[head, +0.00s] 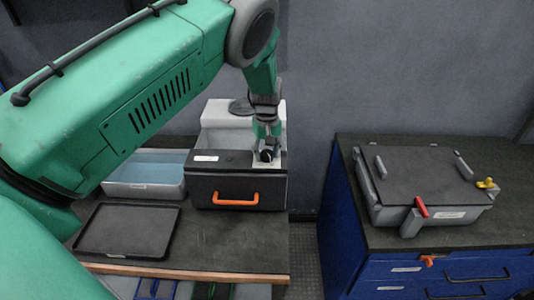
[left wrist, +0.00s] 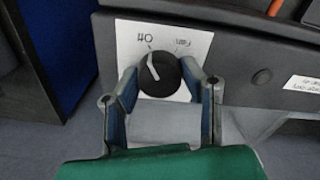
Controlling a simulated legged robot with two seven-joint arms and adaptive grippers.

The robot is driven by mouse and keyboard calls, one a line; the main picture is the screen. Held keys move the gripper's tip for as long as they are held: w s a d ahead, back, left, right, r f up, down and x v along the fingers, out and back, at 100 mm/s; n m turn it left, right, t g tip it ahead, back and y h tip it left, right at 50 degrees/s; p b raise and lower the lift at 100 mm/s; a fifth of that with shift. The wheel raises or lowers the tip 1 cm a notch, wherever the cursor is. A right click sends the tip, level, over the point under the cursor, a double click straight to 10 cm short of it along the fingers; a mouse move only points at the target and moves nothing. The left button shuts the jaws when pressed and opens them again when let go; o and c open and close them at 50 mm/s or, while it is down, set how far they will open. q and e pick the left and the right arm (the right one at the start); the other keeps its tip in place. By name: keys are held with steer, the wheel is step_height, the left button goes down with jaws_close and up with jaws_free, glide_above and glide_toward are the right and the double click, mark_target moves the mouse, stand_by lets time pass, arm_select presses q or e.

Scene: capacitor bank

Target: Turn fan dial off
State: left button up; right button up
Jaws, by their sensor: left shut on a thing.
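The black round dial (left wrist: 159,74) sits on a white label plate (left wrist: 125,40) in the left wrist view. Its pale pointer line slants to the upper left, towards the left one of two printed markings, which I cannot read surely. My left gripper (left wrist: 160,80) has one finger on each side of the dial and is shut on it. In the head view my left gripper (head: 266,150) is at the right end of a dark box with an orange handle (head: 237,199), and the dial is mostly hidden there. My right gripper is in neither view.
A grey-blue open bin (head: 145,188) and a black tray (head: 128,254) are on the left bench. A light grey box (head: 218,113) stands behind the dark box. At right, a blue cabinet carries a grey lidded case (head: 425,172) with red and yellow latches. A floor gap separates the benches.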

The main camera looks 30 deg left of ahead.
mark_target(267, 152)
arm_select(q)
steer(key=shift+d+f+n, duration=0.1)
steer(key=shift+n, duration=0.3)
steer(key=o, duration=1.1)
steer(key=shift+o, duration=0.2)
steer(key=shift+w, duration=0.1)
steer(key=shift+r, duration=0.55)
step_height(267, 152, up, 11)
steer(key=shift+f, duration=0.1)
